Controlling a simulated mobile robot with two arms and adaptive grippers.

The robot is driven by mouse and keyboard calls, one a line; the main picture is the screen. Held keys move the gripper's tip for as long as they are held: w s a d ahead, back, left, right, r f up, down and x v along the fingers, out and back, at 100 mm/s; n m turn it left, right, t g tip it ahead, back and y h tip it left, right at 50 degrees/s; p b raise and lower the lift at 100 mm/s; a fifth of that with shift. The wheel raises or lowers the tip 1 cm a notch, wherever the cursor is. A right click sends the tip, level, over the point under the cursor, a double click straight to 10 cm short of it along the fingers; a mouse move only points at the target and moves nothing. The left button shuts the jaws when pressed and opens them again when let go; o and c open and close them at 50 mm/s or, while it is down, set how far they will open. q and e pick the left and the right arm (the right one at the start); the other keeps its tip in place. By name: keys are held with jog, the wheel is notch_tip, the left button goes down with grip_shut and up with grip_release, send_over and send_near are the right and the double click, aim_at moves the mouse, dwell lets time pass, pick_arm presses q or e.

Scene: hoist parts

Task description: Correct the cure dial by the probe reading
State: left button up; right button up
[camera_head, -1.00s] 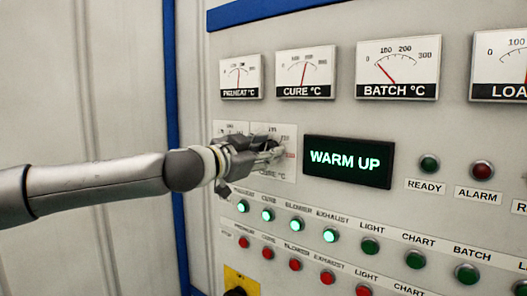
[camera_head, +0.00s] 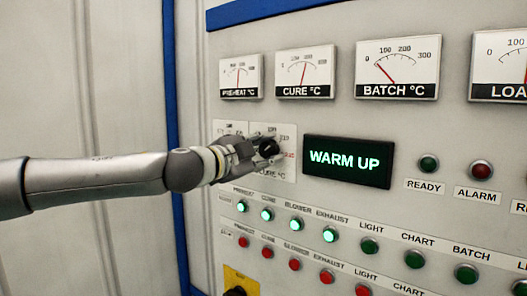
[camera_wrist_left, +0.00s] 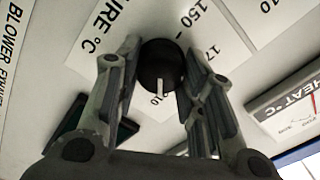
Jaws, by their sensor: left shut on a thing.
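The cure dial is a round black knob (camera_head: 268,148) on a white plate marked "CURE °C" (camera_head: 277,174). My left gripper (camera_head: 272,149) is shut on it, with one finger on either side. In the left wrist view, the cure dial (camera_wrist_left: 161,64) sits between my left fingers (camera_wrist_left: 160,62). Its white pointer line points down in that picture, toward a partly hidden number. The cure gauge (camera_head: 305,71) above has its red needle a little right of upright. My right gripper is not in view.
The preheat plate (camera_head: 230,127) is partly behind my left gripper. The preheat (camera_head: 240,76) and batch (camera_head: 398,66) gauges line the top. Rows of green lamps (camera_head: 297,224) and red buttons (camera_head: 295,264) lie below. Ready (camera_head: 429,164) and alarm (camera_head: 482,171) lamps are at right.

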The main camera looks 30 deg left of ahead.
pick_arm(q)
jog(key=shift+r, duration=0.1)
jog(key=o, duration=1)
jog(key=shift+w, duration=0.1)
jog(key=shift+o, duration=0.2)
jog(key=shift+s+a, duration=0.2)
jog(key=shift+s, duration=1.9)
send_near(265, 150)
jog(key=shift+s, duration=1.1)
